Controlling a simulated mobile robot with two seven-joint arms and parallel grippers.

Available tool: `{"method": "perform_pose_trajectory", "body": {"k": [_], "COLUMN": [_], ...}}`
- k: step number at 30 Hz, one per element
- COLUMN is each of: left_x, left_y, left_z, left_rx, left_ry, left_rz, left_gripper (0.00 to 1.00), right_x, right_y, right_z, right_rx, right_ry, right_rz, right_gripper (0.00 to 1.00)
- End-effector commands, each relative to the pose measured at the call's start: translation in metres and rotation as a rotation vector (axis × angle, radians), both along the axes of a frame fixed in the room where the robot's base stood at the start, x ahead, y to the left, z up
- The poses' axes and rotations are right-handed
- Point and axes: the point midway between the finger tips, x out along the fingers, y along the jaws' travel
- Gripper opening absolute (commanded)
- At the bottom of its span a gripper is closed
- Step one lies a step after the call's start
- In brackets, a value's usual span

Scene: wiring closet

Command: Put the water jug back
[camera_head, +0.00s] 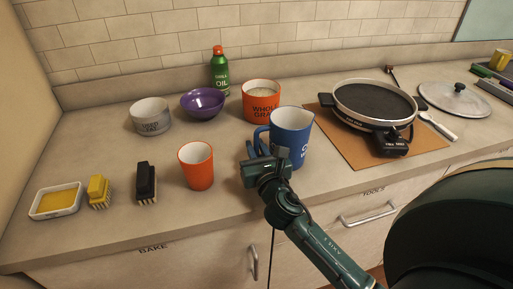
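The water jug is most likely the blue jug (291,134) with white lettering and a handle on its left side. It is upright near the middle of the counter; I cannot tell whether its base touches the counter. My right gripper (265,158) is in front of the jug, at the lower part of its handle. The gripper hides part of the handle and the jug's lower left. Whether its fingers are closed on the handle is not clear. My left gripper is out of view.
An orange cup (196,166) stands left of the jug, and an orange whole grain canister (261,100) behind it. A pan (373,103) sits on a brown mat (348,146) to the right. A purple bowl (202,102) and green oil bottle (220,72) stand behind.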

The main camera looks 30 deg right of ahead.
Motion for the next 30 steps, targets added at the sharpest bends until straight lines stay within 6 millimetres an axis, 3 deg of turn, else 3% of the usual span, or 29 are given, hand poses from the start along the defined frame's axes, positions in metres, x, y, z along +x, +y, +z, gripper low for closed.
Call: {"method": "perform_pose_trajectory", "body": {"k": [6,15,20,30], "left_x": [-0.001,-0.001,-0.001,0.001], "left_y": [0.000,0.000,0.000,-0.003], "left_z": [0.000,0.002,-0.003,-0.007], "left_rx": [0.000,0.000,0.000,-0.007], "left_ry": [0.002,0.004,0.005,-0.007], "left_rz": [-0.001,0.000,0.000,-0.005], "left_gripper": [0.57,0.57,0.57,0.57], "right_x": [0.000,0.000,-0.024,-0.093], "right_y": [0.000,0.000,0.006,0.023], "right_z": [0.000,0.006,0.001,0.001], "right_rx": [0.000,-0.001,0.000,0.001], "right_ry": [0.000,0.000,0.002,0.003], "right_rz": [0.000,0.000,0.002,0.001], "right_gripper": [0.34,0.34,0.34,0.34]}}
